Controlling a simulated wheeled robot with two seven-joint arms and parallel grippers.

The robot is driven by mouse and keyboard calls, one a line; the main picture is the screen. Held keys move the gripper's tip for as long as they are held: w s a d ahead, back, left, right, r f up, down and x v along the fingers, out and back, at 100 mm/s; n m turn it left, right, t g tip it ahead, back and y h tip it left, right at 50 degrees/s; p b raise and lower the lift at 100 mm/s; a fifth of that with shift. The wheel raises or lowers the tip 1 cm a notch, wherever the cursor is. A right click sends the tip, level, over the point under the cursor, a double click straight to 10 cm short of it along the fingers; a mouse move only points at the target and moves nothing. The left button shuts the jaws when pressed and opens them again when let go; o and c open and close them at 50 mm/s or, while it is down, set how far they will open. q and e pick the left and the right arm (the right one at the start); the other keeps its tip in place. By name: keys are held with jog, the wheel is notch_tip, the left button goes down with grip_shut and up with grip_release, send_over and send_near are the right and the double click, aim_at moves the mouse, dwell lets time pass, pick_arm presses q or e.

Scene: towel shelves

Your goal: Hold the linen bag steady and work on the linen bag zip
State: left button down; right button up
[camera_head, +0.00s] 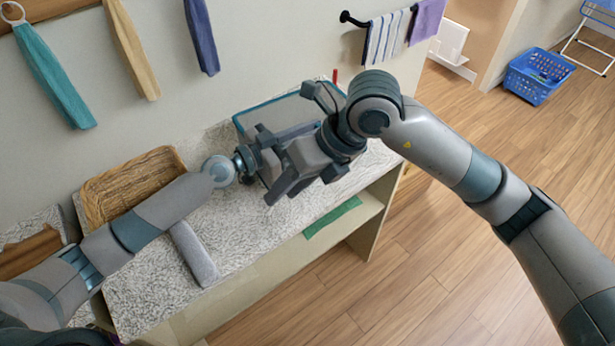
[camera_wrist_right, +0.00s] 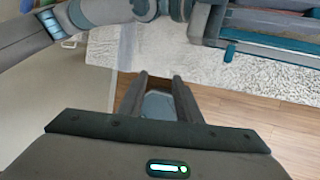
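The linen bag appears as a grey panel with a teal edge (camera_head: 285,116) on the speckled shelf top, against the wall. My arms cover its front, and I cannot make out the zip. A grey and teal form (camera_wrist_right: 275,45) at the upper right of the wrist view may be part of the bag. My right gripper (camera_head: 268,168) is above the front of the bag, with its fingers apart. Its fingers also show apart in the wrist view (camera_wrist_right: 158,85), with no bag cloth between them. My left gripper (camera_head: 246,160) is mostly hidden behind the right one; its fingers are unclear.
A woven basket (camera_head: 130,183) and a grey rolled cloth (camera_head: 194,254) lie left on the shelf top (camera_head: 250,222). A green cloth (camera_head: 332,217) is on the lower shelf. Towels hang on the wall. A blue laundry basket (camera_head: 537,76) stands on the open floor.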

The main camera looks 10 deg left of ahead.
jog(key=s+a+r+m+g+y, duration=0.4)
jog(key=s+r+m+g+y, duration=0.15)
jog(key=s+y, duration=0.5)
jog(key=w+d+r+m+t+y, duration=0.3)
jog(key=w+m+t+y, duration=0.3)
jog(key=m, duration=0.4)
jog(key=w+d+f+m+t+h, duration=0.3)
jog(key=d+f+m+t+h, duration=0.2)
jog(key=f+m+t, duration=0.2)
jog(key=w+d+f+m+t+h, duration=0.2)
jog(key=d+f+m+t+h, duration=0.4)
jog(key=f+m, duration=0.6)
jog(key=shift+w+m+t, duration=0.35)
jog(key=shift+w+m, duration=0.05)
jog(key=shift+m, duration=0.75)
jog(key=shift+w+a, duration=0.1)
